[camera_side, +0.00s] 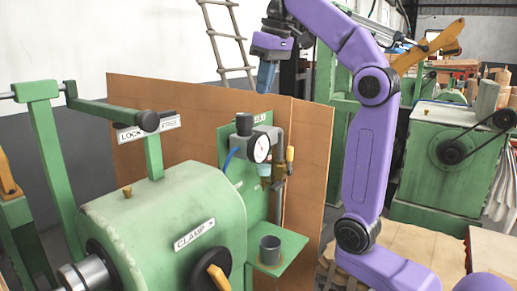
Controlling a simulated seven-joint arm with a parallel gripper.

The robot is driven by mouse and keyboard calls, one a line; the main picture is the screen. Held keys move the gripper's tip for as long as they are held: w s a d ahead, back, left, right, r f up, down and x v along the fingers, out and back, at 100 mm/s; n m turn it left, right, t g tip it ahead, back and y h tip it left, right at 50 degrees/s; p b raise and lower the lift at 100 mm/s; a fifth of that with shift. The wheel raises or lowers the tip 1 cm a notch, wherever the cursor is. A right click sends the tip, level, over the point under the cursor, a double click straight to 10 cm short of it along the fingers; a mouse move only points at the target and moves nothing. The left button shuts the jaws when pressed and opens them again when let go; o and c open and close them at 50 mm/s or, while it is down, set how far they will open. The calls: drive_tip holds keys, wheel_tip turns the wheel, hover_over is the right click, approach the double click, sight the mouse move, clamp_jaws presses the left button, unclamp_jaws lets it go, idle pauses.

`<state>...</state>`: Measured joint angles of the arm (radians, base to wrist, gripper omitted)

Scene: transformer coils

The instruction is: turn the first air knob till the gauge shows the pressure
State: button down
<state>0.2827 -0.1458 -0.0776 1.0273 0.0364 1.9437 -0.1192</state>
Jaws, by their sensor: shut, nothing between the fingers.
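A round white gauge (260,148) with a dark rim sits on the front of a grey air regulator on a green upright panel (231,183). A black knob (243,123) stands on top of the regulator. The gauge's needle is too small to read. My gripper (265,84) hangs above and slightly right of the knob, pointing down, apart from it. Its blue fingers are together and hold nothing.
A green machine (165,225) marked "CLAMP" fills the lower left, with a lever bar above it. A grey cup (270,249) stands on the panel's small shelf. A yellow-handled valve (290,154) is right of the gauge. Brown boards stand behind.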

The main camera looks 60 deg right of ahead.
hover_over(258, 134)
drive_tip(key=shift+a+f, duration=0.1)
drive_tip(key=shift+f, duration=2.95)
drive_tip(key=shift+d, duration=0.55)
drive_tip(key=shift+s, duration=0.1)
drive_tip(key=shift+s, duration=0.25)
drive_tip(key=w+v, duration=0.1)
drive_tip(key=v, duration=0.4)
drive_tip(key=shift+r, duration=0.55)
